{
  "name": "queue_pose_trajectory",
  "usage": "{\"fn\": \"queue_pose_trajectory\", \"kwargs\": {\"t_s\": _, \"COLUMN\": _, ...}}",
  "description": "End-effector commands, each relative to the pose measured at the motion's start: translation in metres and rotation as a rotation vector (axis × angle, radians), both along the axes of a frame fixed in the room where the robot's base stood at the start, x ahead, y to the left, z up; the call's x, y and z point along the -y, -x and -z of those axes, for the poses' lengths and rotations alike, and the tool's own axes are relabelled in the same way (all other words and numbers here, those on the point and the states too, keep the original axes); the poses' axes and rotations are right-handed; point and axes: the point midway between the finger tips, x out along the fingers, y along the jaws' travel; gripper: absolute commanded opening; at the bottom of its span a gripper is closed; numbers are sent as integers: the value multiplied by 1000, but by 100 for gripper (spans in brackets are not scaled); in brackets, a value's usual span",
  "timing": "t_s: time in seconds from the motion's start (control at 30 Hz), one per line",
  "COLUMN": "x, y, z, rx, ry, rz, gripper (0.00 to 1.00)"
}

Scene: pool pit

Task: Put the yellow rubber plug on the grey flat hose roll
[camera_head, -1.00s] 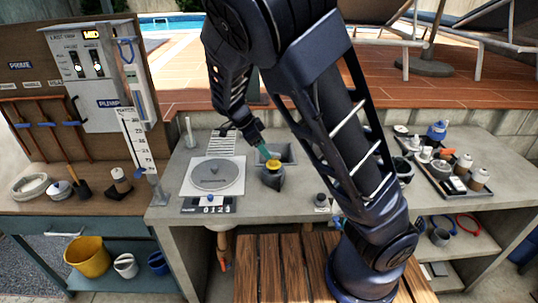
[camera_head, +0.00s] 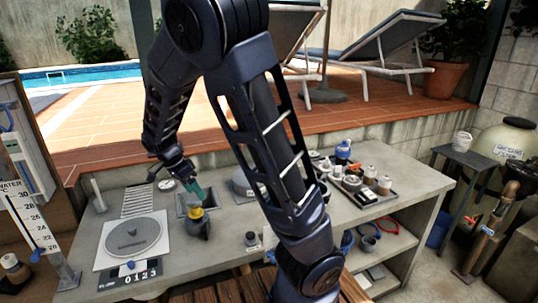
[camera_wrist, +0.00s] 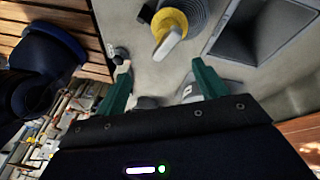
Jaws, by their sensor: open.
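My gripper (camera_head: 193,192) is just above and behind the plug. In the wrist view its green fingers (camera_wrist: 161,70) are spread with nothing between them, and the plug lies beyond the tips.
A tray of bottles (camera_head: 362,191) is at right. Bare counter lies in front of the tray.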

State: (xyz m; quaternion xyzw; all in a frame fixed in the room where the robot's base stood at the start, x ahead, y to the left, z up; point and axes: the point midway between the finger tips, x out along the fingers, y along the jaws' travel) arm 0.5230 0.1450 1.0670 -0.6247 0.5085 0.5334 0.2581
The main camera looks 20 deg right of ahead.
Motion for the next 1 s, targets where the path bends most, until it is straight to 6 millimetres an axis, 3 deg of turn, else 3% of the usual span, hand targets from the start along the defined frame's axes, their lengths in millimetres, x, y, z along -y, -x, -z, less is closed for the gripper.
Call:
{"fn": "queue_pose_trajectory", "kwargs": {"t_s": 0.47, "x": 70, "y": 4, "z": -13, "rx": -157, "ry": -275, "rz": -233, "gripper": 71}}
{"fn": "queue_pose_trajectory", "kwargs": {"t_s": 1.0, "x": 139, "y": 29, "z": -63, "rx": -77, "ry": -500, "rz": -561, "gripper": 71}}
